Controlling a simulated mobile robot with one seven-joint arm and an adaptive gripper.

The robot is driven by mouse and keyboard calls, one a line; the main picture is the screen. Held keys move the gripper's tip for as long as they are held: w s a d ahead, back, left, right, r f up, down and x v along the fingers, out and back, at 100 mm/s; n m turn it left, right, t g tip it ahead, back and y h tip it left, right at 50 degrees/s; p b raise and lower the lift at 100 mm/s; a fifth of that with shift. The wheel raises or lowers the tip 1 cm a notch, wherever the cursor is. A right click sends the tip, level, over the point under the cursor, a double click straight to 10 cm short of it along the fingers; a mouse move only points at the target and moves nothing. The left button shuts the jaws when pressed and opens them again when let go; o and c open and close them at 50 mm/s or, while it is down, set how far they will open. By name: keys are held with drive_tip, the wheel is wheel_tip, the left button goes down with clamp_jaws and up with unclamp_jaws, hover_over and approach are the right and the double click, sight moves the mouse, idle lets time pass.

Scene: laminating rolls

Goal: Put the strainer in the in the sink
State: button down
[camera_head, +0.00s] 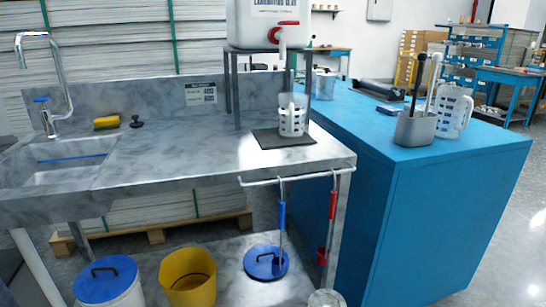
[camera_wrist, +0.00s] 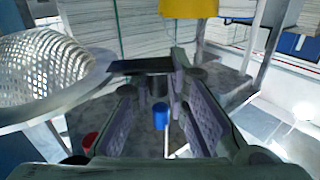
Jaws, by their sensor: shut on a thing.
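The metal mesh strainer (camera_wrist: 45,68) is large and close at the left of the wrist view, with a wide pale rim. A dark handle-like piece (camera_wrist: 140,67) runs from its rim across to my gripper's fingertips. My gripper (camera_wrist: 156,86) is shut on the strainer by this piece; the exact contact is partly hidden. A bit of the mesh strainer (camera_head: 326,298) shows at the bottom edge of the head view, in front of the counter; my gripper is not visible there. The grey stone sink (camera_head: 68,176) is at the left end of the counter, below a chrome faucet (camera_head: 58,85).
A yellow sponge (camera_head: 107,122) and black plug (camera_head: 136,122) lie behind the sink. Two ladles (camera_head: 282,215) hang from the counter's front rail (camera_head: 290,177). A yellow bucket (camera_head: 188,277) and white bin (camera_head: 108,283) stand below. A blue cabinet (camera_head: 450,200) stands right.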

drive_tip(key=s+a+f, duration=0.3)
drive_tip(key=a+f, duration=0.1)
drive_tip(key=f, duration=0.2)
drive_tip(key=a+r+g+p, duration=0.1)
drive_tip(key=a+p, duration=0.1)
drive_tip(key=a, duration=0.5)
drive_tip(key=shift+r+n+y, duration=0.2)
drive_tip(key=shift+n+y, duration=0.1)
drive_tip(key=shift+y, duration=0.1)
drive_tip(key=shift+w+a, duration=0.1)
drive_tip(key=shift+w, duration=0.05)
